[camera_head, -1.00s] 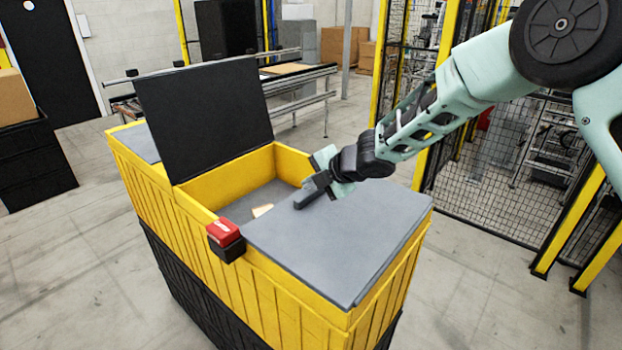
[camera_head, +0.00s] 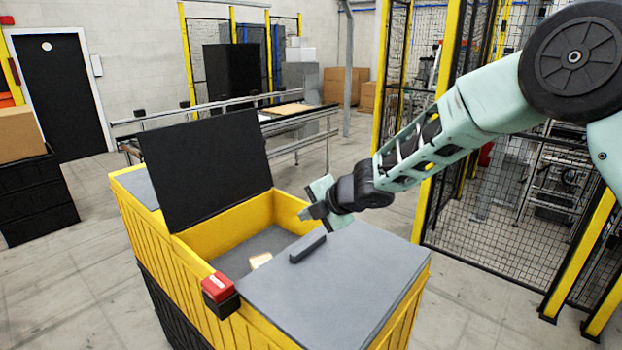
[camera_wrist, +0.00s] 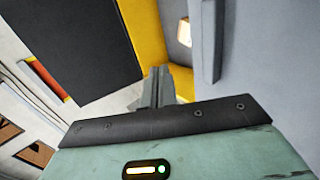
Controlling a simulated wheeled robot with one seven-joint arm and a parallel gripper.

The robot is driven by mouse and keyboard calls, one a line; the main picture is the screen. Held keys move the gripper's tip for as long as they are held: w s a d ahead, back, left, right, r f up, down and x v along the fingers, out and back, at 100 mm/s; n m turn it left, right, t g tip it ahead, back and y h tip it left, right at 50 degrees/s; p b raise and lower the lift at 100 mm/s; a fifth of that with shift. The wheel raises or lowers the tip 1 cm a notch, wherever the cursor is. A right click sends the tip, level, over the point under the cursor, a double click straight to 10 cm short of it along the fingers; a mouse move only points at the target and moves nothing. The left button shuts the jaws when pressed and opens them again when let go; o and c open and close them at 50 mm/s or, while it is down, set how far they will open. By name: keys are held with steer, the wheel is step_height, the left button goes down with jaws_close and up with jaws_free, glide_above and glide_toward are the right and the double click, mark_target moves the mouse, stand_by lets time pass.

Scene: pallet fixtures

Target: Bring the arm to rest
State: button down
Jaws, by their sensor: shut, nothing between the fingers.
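My gripper (camera_head: 310,211) is shut and empty. It hangs in the air above the far right edge of the yellow bin (camera_head: 212,287), apart from the grey lid's dark handle bar (camera_head: 307,248). My arm reaches in from the upper right. In the wrist view my shut fingers (camera_wrist: 157,88) point toward the bin's yellow wall. The handle bar (camera_wrist: 211,40) shows to their right there, on the grey lid.
A dark lid (camera_head: 205,160) stands raised on the bin, and a small light-coloured block (camera_head: 260,260) lies inside. A red-topped box (camera_head: 218,289) sits on the bin's near edge. A conveyor (camera_head: 290,115) stands behind, and a mesh fence (camera_head: 478,205) on the right.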

step_height(320, 180, up, 8)
steer(key=p, duration=0.4)
steer(key=s+d+f+m+g+h+b, duration=0.2)
steer(key=s+d+f+m+b, duration=0.2)
steer(key=s, duration=0.9)
steer(key=s+d+f+m+g+h+b, duration=0.2)
steer(key=s+d+f+m+b, duration=0.3)
steer(key=s+d+m, duration=0.4)
steer(key=s+d+f+m+g+h+b, duration=0.2)
steer(key=s+d+f+m+b, duration=0.3)
steer(key=s, duration=1.4)
steer(key=d+m+h, duration=0.1)
steer(key=d+m, duration=0.1)
steer(key=m, duration=0.1)
steer(key=shift+h+b, duration=0.3)
steer(key=shift+b, duration=0.1)
